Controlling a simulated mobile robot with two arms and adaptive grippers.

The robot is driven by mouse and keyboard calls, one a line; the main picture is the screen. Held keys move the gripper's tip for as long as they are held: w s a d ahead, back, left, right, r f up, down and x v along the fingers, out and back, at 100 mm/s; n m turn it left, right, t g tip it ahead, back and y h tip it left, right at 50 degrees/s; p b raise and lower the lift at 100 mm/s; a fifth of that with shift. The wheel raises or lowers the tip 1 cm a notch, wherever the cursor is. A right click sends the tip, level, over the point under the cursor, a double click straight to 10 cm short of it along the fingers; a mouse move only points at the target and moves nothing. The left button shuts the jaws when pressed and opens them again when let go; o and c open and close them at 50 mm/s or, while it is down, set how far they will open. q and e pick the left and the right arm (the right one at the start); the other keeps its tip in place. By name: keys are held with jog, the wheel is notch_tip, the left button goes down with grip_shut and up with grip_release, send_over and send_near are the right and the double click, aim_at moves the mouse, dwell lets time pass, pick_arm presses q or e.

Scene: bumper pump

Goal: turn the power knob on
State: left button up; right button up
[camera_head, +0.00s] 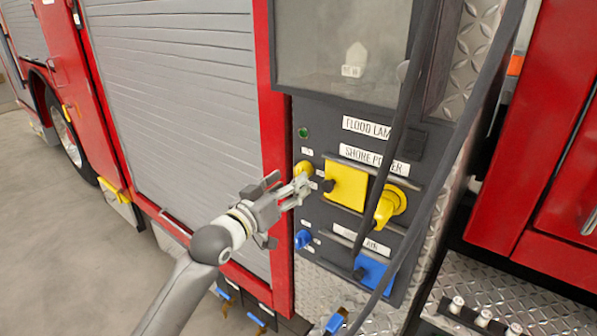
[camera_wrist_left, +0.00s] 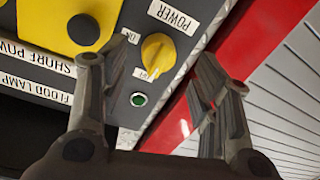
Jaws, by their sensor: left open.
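The power knob (camera_wrist_left: 158,53) is a round yellow knob with a raised ridge, beside an upside-down POWER label (camera_wrist_left: 174,15) in the left wrist view. Small ON and OFF labels sit near its edge. The knob also shows in the head view (camera_head: 303,168), partly behind my gripper. My left gripper (camera_head: 302,187) is open in front of the panel, and in the left wrist view its fingers (camera_wrist_left: 163,52) lie on either side of the knob. Contact cannot be told. My right gripper is not in view.
A green indicator (camera_wrist_left: 138,99) sits near the knob. A yellow square cover (camera_head: 346,185), a yellow outlet (camera_head: 390,205) and a blue knob (camera_head: 303,239) are close by on the dark panel (camera_head: 320,115). Long dark strips cross the panel's right side. Red truck bodywork (camera_head: 275,150) borders it.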

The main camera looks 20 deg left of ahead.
pick_arm(q)
jog(key=shift+p+x, duration=0.5)
jog(key=shift+x, duration=1.8)
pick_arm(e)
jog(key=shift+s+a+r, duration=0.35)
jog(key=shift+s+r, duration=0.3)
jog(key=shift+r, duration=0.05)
pick_arm(q)
jog(key=shift+c, duration=0.5)
jog(key=c, duration=0.9)
jog(key=shift+c, duration=0.2)
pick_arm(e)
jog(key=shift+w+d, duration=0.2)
